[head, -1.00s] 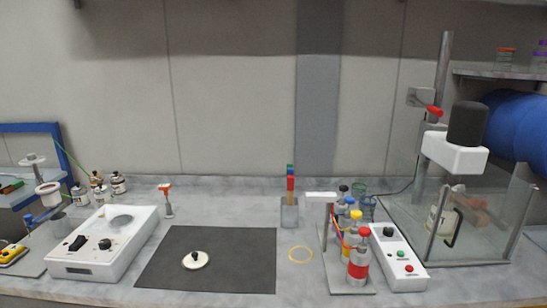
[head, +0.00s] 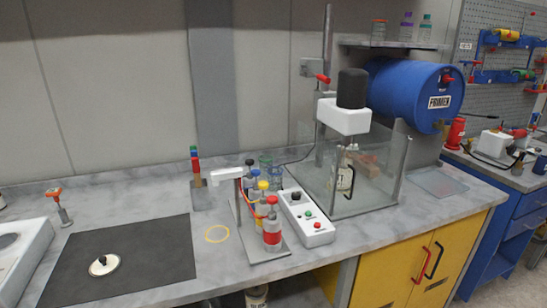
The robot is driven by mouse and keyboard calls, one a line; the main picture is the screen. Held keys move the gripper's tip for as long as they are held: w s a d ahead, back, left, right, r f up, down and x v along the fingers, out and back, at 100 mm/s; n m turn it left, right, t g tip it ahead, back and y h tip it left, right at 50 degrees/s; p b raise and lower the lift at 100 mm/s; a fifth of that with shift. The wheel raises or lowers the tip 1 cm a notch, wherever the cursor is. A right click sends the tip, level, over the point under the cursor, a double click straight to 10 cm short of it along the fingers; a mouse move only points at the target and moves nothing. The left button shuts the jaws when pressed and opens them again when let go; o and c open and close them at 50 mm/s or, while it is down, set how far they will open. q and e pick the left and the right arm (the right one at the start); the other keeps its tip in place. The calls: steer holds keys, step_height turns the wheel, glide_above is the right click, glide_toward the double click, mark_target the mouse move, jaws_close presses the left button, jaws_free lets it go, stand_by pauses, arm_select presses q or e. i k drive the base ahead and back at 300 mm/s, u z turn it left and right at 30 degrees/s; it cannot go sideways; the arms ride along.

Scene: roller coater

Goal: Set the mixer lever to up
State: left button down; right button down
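The mixer stands at the back of the bench, right of the middle. It has a black motor (head: 352,88) over a white head (head: 343,117), beside a tall grey post (head: 327,45). A small lever with a red grip (head: 323,78) sits on a bracket at the post; the grip points right and slightly down. A clear-walled enclosure (head: 385,185) surrounds a labelled jar (head: 345,180) under the head. Neither of my grippers shows in the head view.
In front of the mixer lie a control box (head: 318,236) with buttons and a rack with several bottles (head: 272,232). A blue drum (head: 405,92) lies behind it to the right. A dark mat (head: 135,245) with a white lid (head: 104,265) is at the left.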

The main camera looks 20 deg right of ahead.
mark_target(315, 75)
steer(key=u, duration=0.85)
steer(key=i, duration=0.2)
steer(key=z, duration=1.9)
